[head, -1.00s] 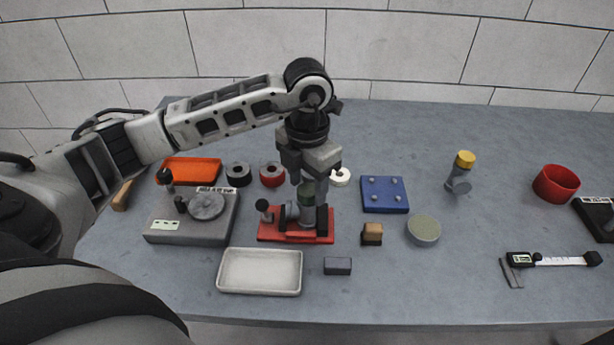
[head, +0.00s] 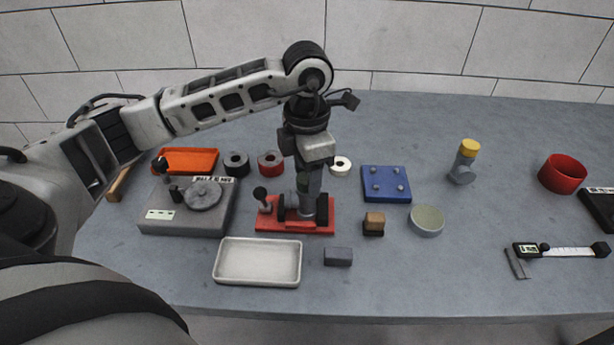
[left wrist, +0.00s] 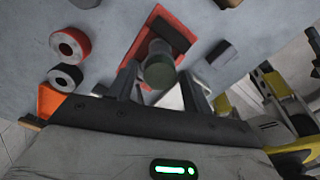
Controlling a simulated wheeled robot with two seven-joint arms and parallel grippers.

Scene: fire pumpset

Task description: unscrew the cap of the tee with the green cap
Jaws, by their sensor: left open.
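The tee with the green cap stands upright in a red holder (head: 265,224). In the left wrist view its green cap (left wrist: 158,72) lies between the two fingers of my left gripper (left wrist: 160,88), which is open with a gap on each side. In the head view the left gripper (head: 308,196) points straight down over the tee and hides most of the cap. A second tee with a yellow cap (head: 469,147) stands apart at the right. My right gripper is not in view.
A grey fixture (head: 186,218) stands left of the holder, and a white tray (head: 259,284) lies in front. Several rings lie behind.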

